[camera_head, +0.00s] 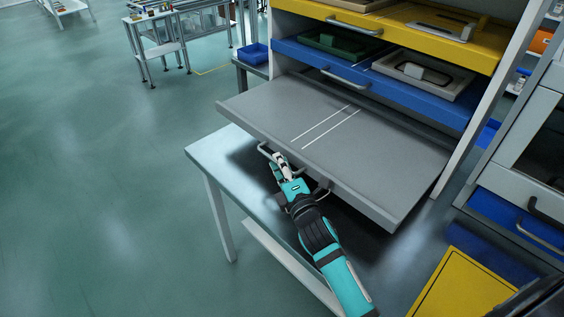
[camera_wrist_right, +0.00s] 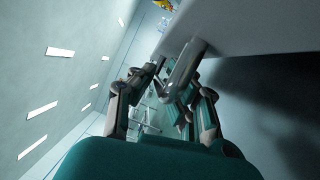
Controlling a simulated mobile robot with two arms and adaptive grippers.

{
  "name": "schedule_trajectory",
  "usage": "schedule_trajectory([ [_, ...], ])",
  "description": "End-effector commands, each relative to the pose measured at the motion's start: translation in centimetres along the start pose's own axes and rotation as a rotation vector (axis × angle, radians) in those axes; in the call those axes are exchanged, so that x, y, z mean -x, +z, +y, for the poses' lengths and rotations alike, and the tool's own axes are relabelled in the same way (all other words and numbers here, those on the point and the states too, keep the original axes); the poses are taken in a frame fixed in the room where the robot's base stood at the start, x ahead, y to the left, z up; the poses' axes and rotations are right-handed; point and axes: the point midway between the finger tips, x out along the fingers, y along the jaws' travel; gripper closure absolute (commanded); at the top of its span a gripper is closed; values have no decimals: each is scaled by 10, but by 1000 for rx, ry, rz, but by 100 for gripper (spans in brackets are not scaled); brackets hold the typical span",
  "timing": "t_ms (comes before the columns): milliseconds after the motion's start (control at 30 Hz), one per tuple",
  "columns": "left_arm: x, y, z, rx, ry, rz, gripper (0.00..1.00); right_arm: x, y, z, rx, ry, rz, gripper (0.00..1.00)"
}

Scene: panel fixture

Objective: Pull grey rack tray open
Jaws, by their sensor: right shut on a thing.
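The grey rack tray (camera_head: 260,110) sticks out of the rack below the blue tray, well past the rack's front. Its top is empty apart from two white lines. A metal handle (camera_head: 265,149) is on its front edge. My right gripper (camera_head: 279,158) is shut on this handle, near its left end. In the right wrist view the handle (camera_wrist_right: 185,68) passes between the fingers of my right gripper (camera_wrist_right: 165,90), under the pale tray edge (camera_wrist_right: 240,28). My left gripper is not in view.
The blue tray (camera_head: 300,52) and yellow tray (camera_head: 390,33) above sit pushed in, holding panels. A metal table (camera_head: 215,152) lies under the grey tray. A yellow panel (camera_head: 460,285) and blue drawers (camera_head: 515,222) stand at right. Floor at left is clear.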

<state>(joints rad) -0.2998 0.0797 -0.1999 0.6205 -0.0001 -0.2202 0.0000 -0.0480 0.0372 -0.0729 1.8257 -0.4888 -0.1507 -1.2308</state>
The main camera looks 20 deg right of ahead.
Motion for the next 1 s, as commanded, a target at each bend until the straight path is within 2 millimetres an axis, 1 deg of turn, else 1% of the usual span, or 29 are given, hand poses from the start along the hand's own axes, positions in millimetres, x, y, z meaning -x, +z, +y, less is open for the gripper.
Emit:
schedule_trajectory([
  [67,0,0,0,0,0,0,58,0,0,-2,0,-3,-1,100],
  [100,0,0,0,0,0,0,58,0,0,-2,0,-3,-1,83],
  [133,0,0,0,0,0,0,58,0,0,-2,0,-3,-1,79],
  [367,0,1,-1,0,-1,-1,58,0,0,-1,0,-2,0,79],
  [467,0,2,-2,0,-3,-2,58,4,0,-1,0,-2,0,79],
  [567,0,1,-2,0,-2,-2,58,15,0,-2,0,-3,0,79],
  [667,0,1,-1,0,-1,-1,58,34,0,-2,-1,-5,0,79],
  [900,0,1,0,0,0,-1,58,86,0,-2,-2,-7,-1,79],
  [1000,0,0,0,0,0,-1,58,102,0,-2,-1,-6,-1,79],
])
